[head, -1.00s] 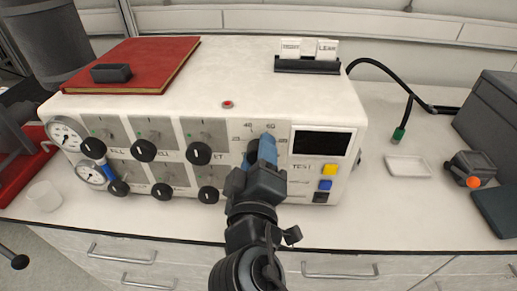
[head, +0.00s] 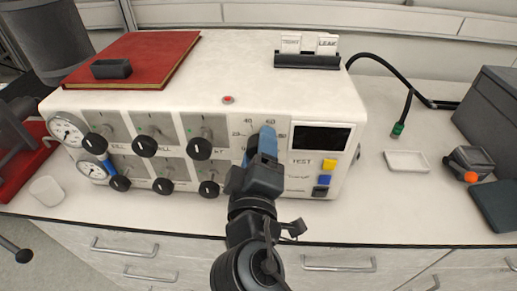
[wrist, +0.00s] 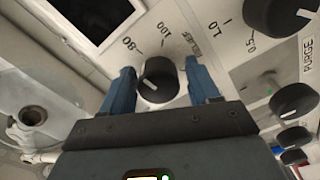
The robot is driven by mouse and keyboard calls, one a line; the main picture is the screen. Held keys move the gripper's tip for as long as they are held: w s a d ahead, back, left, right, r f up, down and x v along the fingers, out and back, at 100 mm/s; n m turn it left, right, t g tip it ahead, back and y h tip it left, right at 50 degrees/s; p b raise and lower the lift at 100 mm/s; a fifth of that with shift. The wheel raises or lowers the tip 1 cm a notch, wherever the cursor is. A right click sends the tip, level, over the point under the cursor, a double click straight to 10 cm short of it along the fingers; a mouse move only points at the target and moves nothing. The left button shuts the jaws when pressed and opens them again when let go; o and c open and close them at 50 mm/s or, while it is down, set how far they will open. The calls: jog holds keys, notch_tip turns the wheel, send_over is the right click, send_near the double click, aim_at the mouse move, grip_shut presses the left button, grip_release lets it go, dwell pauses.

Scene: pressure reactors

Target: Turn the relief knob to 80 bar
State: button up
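The relief knob (wrist: 158,80) is black and round with a white pointer line. In the wrist view it sits between the two blue fingers of my gripper (wrist: 160,84), one on each side. A narrow gap shows on the right; on the left I cannot tell whether finger and knob touch. Printed marks 80 and 100 and the word RELIEF lie beyond the knob. In the head view my gripper (head: 264,146) covers the knob, in front of the dial scale (head: 257,126) on the white reactor panel (head: 328,183).
Several black knobs (head: 144,146) stand in two rows left of my gripper, with gauges (head: 66,130) at the far left. A dark display (head: 321,138) and coloured buttons (head: 329,165) are close on the right. A white tray (head: 407,161) lies on the bench.

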jog(key=shift+o, duration=0.7)
jog(key=s+b, duration=0.2)
jog(key=s, duration=0.5)
jog(key=shift+s+a, duration=0.15)
jog(key=shift+s, duration=0.25)
